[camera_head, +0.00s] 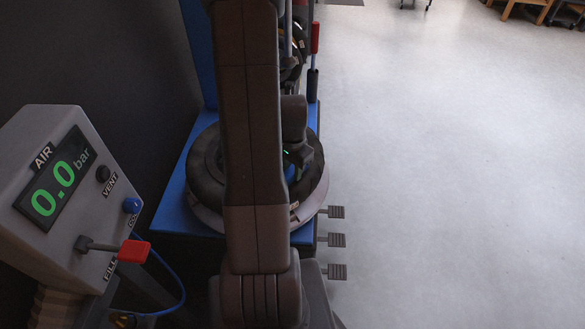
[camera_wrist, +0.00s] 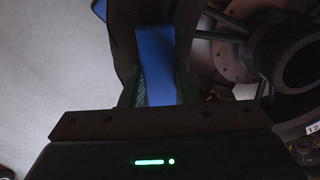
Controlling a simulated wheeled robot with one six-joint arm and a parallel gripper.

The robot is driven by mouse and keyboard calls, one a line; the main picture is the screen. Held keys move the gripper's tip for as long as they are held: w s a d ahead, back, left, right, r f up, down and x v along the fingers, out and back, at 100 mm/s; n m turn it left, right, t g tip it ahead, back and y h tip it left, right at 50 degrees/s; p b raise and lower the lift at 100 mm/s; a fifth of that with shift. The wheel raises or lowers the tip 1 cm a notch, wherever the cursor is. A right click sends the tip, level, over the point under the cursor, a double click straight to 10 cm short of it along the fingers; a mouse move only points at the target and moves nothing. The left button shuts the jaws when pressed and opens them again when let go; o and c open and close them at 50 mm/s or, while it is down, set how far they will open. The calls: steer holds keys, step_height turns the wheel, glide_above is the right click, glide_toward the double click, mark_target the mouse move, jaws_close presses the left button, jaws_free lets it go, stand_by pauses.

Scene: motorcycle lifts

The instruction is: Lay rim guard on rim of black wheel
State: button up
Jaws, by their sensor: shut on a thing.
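The black wheel (camera_head: 205,172) lies flat on a round grey turntable on the tyre machine, its middle covered by my arm in the head view. In the wrist view its spokes, hub (camera_wrist: 282,50) and a drilled disc show at the upper right. My gripper (camera_wrist: 155,85) is shut on the blue rim guard (camera_wrist: 156,65), a flat strip that sticks out ahead of the fingers. In the head view my gripper (camera_head: 302,157) is over the right part of the wheel, with a bit of blue below it. I cannot tell whether the guard touches the rim.
A grey air console (camera_head: 70,190) reads 0.0 bar, with a red-handled lever, at the left. Several pedals (camera_head: 336,240) stick out at the right of the blue machine base (camera_head: 172,215). A red-topped post (camera_head: 314,50) stands behind. The floor at the right is clear.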

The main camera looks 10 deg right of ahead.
mark_target(293, 170)
steer(key=o, duration=0.9)
steer(key=shift+f, duration=0.1)
steer(key=shift+o, duration=0.2)
step_height(293, 170, up, 12)
steer(key=shift+r+p, duration=0.2)
steer(key=shift+p, duration=0.15)
